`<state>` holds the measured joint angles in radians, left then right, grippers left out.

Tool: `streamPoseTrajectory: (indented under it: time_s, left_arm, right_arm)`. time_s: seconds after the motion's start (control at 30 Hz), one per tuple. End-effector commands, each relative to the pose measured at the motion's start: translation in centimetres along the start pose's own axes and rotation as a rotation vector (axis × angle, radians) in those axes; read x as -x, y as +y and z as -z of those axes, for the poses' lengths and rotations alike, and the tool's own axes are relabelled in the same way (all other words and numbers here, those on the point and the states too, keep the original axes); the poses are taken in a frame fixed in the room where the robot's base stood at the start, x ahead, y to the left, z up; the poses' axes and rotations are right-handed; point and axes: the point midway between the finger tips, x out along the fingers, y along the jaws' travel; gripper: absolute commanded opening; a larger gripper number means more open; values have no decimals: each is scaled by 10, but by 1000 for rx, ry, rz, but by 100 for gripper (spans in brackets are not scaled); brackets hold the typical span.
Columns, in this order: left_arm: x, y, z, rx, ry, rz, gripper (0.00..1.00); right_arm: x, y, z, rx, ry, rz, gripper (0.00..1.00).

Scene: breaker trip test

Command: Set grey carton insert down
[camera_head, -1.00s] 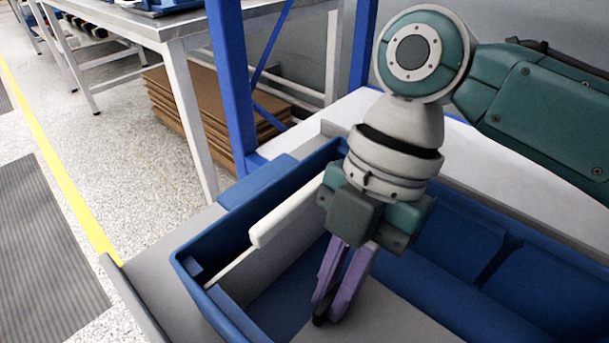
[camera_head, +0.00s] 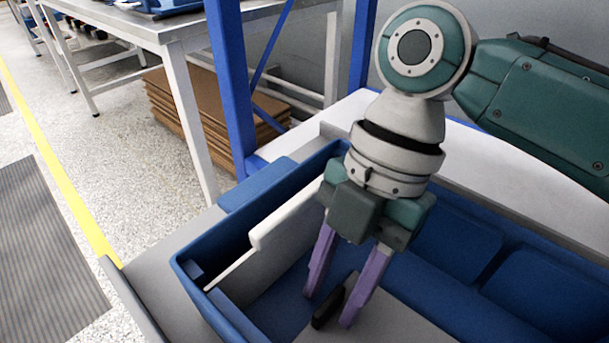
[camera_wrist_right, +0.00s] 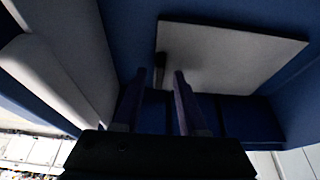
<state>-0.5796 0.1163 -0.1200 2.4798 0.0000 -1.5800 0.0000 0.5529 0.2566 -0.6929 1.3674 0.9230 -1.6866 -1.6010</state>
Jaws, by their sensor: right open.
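The grey carton insert (camera_head: 395,322) is a flat grey panel low inside a blue bin (camera_head: 196,287). It also shows as a pale flat panel in the right wrist view (camera_wrist_right: 235,55). A small dark tab (camera_head: 330,306) stands at its edge. My right gripper (camera_head: 328,308) points down into the bin with its purple fingers spread, one on each side of the tab. In the right wrist view, the fingers (camera_wrist_right: 160,74) are apart, with the tab between their tips. The insert's near part is cut off by the head view's lower edge. My left gripper is not in view.
A white slab (camera_head: 300,217) leans along the bin's inner left side, close to my right fingers. A blue post (camera_head: 232,85) rises behind the bin. A worktable (camera_head: 160,28) and stacked brown cardboard (camera_head: 205,112) stand farther back. The floor at left is clear.

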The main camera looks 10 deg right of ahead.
Motion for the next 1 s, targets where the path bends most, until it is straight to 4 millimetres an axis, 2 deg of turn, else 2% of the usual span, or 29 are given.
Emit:
streamPoseTrajectory:
  time_s: [0.03,0.2,0.4,1.0]
  left_arm:
    - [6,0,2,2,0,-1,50]
    - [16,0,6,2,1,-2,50]
    - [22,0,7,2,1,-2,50]
    - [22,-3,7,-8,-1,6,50]
  right_arm:
    - [12,1,1,0,-2,-3,41]
    - [44,1,0,1,-4,-3,41]
    - [67,1,0,0,-2,-2,41]
    - [69,0,0,0,0,0,41]
